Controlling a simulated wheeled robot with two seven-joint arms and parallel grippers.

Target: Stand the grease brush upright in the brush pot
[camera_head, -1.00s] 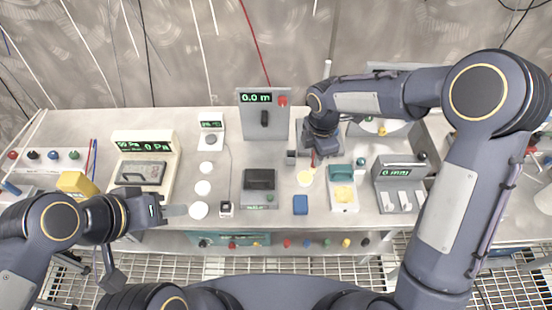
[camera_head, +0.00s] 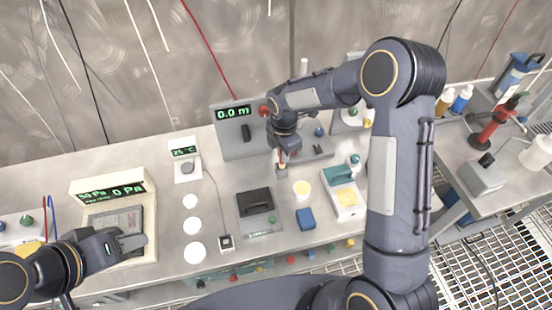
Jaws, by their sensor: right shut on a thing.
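My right gripper (camera_head: 283,147) points down over the back of the bench. It is shut on the grease brush (camera_head: 282,158), of which only a short reddish-brown part shows below the fingers. A small grey square pot (camera_head: 282,171), which looks like the brush pot, stands directly under it. The brush's lower end meets the pot's top in the picture; I cannot tell whether it is inside. The brush looks about upright. My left gripper (camera_head: 130,243) is at the left, above the bench front near the gauge box; whether its fingers are parted is unclear.
A grey panel reading 0.0 m (camera_head: 236,142) stands behind and left of the pot. A dark-screened box (camera_head: 255,204) is to the left.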

